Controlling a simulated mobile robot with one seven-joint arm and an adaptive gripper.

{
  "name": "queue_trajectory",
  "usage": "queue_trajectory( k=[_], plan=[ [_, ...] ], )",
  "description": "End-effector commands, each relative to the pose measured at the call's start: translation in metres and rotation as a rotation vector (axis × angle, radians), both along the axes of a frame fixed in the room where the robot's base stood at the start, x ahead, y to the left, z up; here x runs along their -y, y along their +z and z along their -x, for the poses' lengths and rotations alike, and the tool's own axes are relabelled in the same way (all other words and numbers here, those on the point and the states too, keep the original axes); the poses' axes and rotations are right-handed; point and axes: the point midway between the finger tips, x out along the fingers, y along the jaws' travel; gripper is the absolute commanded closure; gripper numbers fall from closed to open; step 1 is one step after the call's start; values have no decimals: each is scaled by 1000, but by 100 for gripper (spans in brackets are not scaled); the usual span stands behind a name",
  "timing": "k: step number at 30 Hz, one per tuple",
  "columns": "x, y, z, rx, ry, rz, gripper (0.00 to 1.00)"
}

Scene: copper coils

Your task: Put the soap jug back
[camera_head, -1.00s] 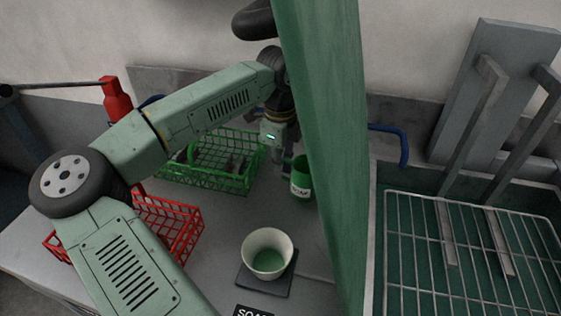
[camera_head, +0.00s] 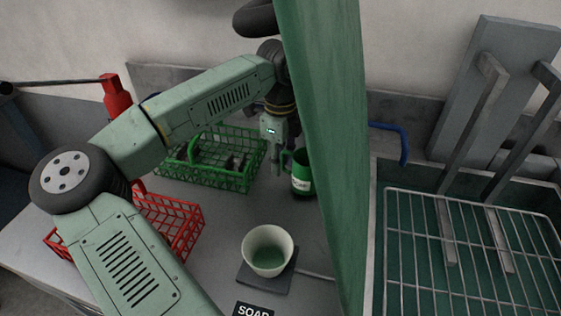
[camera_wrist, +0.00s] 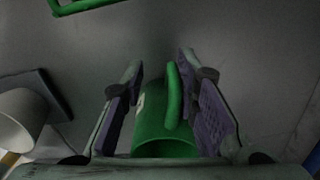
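The green soap jug (camera_head: 301,176) stands on the grey counter beside the green upright panel, with a white label on its side. My gripper (camera_head: 284,158) is at the jug's handle side. Contact with the left finger cannot be told. A black SOAP label (camera_head: 253,309) lies at the counter's front, partly cut off.
A white bowl with green contents (camera_head: 267,240) sits on a dark square plate (camera_head: 262,286). A green wire basket (camera_head: 235,183) and a red basket (camera_head: 185,225) stand left. The tall green panel (camera_head: 325,110) stands close right of the jug; a wire rack (camera_head: 470,245) lies beyond.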

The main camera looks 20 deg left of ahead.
Motion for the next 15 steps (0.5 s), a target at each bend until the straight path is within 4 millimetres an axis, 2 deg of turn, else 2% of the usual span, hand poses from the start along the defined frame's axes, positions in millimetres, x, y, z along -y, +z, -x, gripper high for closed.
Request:
queue_trajectory(
  k=[9, 15],
  plan=[
    [4, 65, -1, 6, 1, -3, 73],
    [4, 91, 0, 4, 1, -2, 73]
  ],
)
